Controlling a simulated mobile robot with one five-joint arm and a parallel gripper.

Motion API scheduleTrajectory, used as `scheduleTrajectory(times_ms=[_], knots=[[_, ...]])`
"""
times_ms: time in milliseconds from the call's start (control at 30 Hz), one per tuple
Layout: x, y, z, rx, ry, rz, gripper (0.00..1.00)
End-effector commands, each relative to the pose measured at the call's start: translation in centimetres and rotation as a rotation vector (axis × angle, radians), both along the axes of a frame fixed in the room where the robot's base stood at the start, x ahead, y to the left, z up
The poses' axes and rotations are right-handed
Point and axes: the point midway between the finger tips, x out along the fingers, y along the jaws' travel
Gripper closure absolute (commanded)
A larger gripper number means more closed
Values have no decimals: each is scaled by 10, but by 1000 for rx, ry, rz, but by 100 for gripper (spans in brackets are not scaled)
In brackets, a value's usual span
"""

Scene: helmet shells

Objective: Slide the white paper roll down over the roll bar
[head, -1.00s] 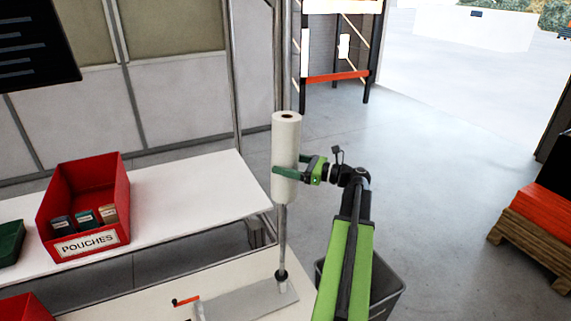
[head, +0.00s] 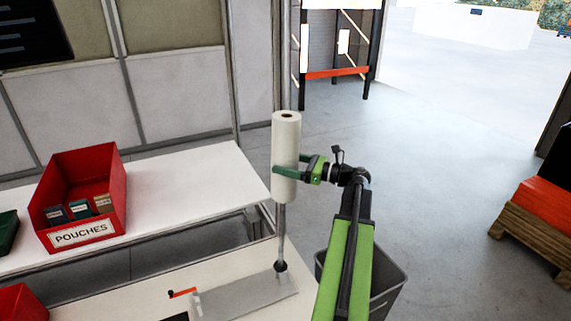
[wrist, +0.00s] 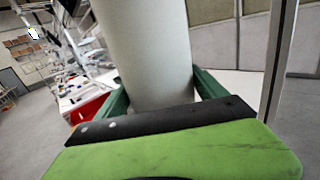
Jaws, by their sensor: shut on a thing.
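The white paper roll (head: 285,160) stands upright in the middle of the head view, with its dark core hole on top. My gripper (head: 284,171) is shut around its lower half from the right. The roll also fills the middle of the wrist view (wrist: 150,50), between the green fingers (wrist: 160,95). The grey roll bar (head: 281,235) shows directly below the roll and runs down to a dark collar on a grey plate (head: 245,295) on the bench. The bar's upper end is hidden, so I cannot tell whether the roll is around it or in front of it.
A red POUCHES bin (head: 82,200) with small packets sits on the white shelf (head: 190,180) at left. A red-handled lever (head: 183,292) lies by the plate. A grey waste bin (head: 390,285) stands behind my arm. Open floor lies to the right.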

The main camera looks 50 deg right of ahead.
Motion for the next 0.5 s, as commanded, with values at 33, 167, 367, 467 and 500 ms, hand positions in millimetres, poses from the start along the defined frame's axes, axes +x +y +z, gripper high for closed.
scheduleTrajectory(times_ms=[33, 167, 367, 467, 500], knots=[[0, 0, -7, 1, -3, 0, 92], [0, 1, -16, 1, -3, 1, 92], [1, 2, -30, 1, -3, 1, 92], [1, 2, -37, 1, -3, 1, 92], [1, 2, -39, 1, -3, 1, 92]])
